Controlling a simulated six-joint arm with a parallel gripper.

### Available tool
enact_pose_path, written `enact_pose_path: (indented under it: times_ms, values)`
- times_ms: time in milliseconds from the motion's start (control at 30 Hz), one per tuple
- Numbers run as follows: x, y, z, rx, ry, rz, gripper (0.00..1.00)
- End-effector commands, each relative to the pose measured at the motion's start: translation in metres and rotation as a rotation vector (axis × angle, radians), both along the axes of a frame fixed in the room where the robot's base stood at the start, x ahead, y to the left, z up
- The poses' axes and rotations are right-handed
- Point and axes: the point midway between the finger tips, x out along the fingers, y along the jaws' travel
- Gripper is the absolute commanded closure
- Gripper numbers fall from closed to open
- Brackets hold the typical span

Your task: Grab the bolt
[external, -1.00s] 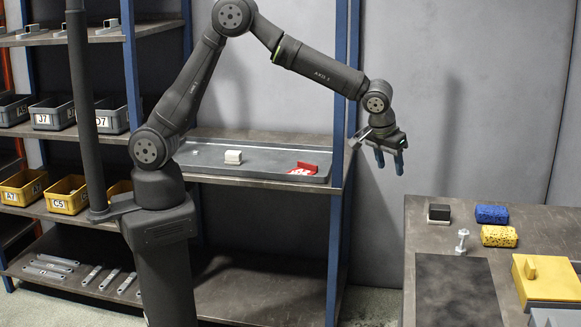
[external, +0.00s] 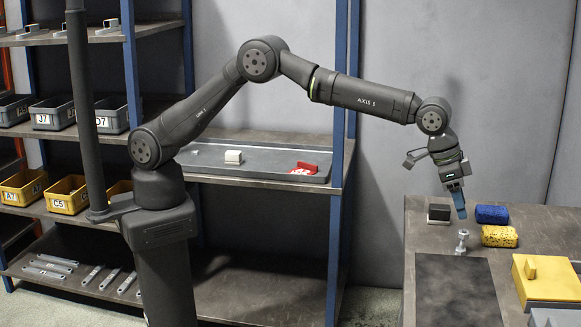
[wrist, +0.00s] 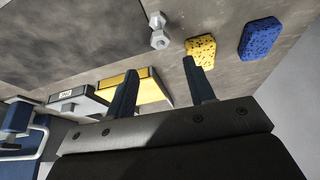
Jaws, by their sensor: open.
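The bolt (external: 462,243) is a silver-grey metal piece standing upright on the workbench, just beyond the dark mat. It also shows in the wrist view (wrist: 158,32), near the top, ahead of the fingers and apart from them. My gripper (external: 460,212) is above the bench, with its blue fingers pointing down a short way above the bolt. In the wrist view its two fingers (wrist: 160,80) are spread apart with nothing between them.
A yellow speckled sponge (external: 499,236) and a blue sponge (external: 491,214) lie right of the bolt. A black-and-white block (external: 439,213) is at its left. A dark mat (external: 455,292) lies in front. A yellow box (external: 545,285) stands at the right.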

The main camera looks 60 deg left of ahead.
Motion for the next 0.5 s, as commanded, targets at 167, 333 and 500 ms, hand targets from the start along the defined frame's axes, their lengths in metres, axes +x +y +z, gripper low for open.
enact_pose_path:
  times_ms: [167,333,500]
  values:
    - [0.009,-0.009,-0.033,0.002,0.001,0.001,0.51]
    - [0.012,-0.013,-0.046,0.001,0.000,0.001,0.51]
    - [0.013,-0.013,-0.054,0.002,0.001,0.001,0.51]
